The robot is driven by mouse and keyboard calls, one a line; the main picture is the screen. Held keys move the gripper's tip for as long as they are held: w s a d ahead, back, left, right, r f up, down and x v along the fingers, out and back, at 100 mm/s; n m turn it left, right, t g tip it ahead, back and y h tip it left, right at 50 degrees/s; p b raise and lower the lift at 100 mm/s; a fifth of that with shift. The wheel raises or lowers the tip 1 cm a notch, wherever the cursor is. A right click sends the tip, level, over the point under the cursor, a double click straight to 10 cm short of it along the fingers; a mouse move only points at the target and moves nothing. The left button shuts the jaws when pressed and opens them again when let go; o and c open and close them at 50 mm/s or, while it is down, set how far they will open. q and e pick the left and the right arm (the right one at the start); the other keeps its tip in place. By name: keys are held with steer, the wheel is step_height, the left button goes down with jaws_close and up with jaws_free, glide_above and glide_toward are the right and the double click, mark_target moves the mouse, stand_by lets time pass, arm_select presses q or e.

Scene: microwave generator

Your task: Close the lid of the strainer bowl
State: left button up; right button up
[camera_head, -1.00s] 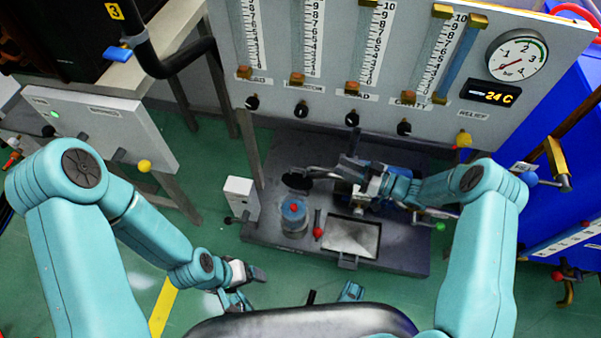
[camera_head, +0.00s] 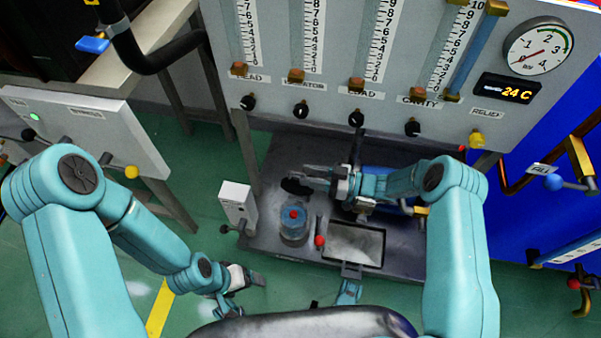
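A short round canister (camera_head: 294,224), blue-topped with a red knob, stands on the dark skid base; it may be the strainer bowl. A black oval disc (camera_head: 296,187), possibly its lid, lies just behind it. My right gripper (camera_head: 300,174) points left, with its fingertips beside or over the disc. Its two fingers look apart, with nothing seen between them; whether they touch the disc I cannot tell. My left gripper (camera_head: 248,290) is open and empty, low over the floor left of the base.
A rectangular grey pan (camera_head: 354,244) and a red-knobbed lever (camera_head: 320,241) sit right of the canister. A small white box (camera_head: 238,203) stands at the base's left edge. The gauge panel (camera_head: 330,105) rises behind.

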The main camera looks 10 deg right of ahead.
mark_target(300, 174)
steer(key=shift+x, duration=1.6)
jaws_close()
steer(key=shift+s, duration=0.1)
